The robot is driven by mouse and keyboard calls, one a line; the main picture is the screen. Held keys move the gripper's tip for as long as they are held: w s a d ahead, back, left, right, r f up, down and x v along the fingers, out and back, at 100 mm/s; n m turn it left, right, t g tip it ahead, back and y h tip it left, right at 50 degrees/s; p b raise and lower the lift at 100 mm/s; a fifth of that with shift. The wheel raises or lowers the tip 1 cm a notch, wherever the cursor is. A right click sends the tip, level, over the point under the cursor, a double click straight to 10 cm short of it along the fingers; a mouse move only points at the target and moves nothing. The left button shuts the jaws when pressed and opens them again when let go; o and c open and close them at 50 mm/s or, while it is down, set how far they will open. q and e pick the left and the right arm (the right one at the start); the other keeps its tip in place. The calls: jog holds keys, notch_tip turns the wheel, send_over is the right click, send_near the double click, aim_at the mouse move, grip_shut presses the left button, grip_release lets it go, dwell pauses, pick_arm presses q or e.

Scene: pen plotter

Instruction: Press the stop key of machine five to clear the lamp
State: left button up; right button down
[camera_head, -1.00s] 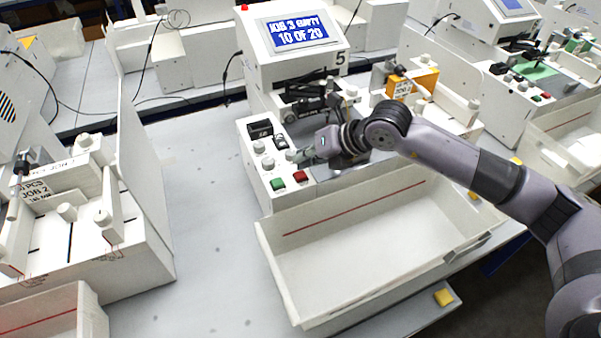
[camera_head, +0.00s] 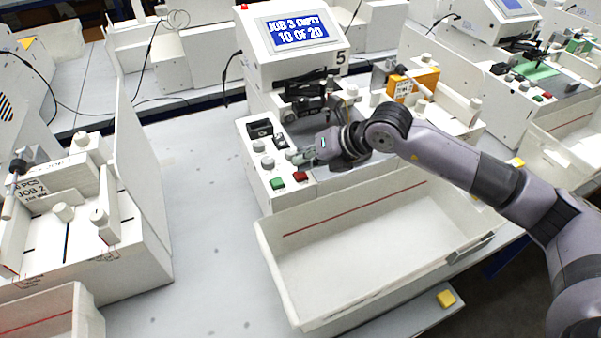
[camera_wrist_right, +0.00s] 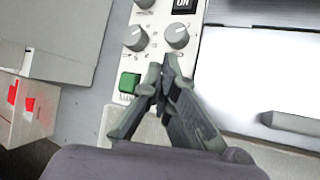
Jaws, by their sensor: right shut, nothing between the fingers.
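Machine five (camera_head: 262,75) is a white unit marked 5, its screen (camera_head: 298,30) reading "JOB 3 EMPTY 10 OF 20". A red lamp (camera_head: 244,7) is on top. Its front panel has grey knobs, a green key (camera_head: 277,183) and a red key (camera_head: 300,176), which looks like the stop key. My right gripper (camera_head: 291,157) is shut and empty, just behind the red key and near the knobs, apparently above the panel. In the right wrist view its closed fingertips (camera_wrist_right: 170,70) are beside a knob and the green key (camera_wrist_right: 129,83); the red key is hidden. My left gripper is out of view.
A white open tray (camera_head: 285,268) stands in front of machine five. A white unit with a JOB 2 card (camera_head: 32,188) is at left. An orange box (camera_head: 425,78) sits right of machine five. The grey bench (camera_head: 200,190) is clear between the units.

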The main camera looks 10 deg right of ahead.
jog(key=shift+f+b, duration=0.4)
jog(key=shift+b, duration=0.05)
dwell(0.3)
jog(key=shift+r, duration=0.1)
jog(key=shift+r+p, duration=0.4)
jog(key=shift+r, duration=0.35)
jog(key=shift+r+p, duration=1.2)
jog(key=shift+r, duration=1.35)
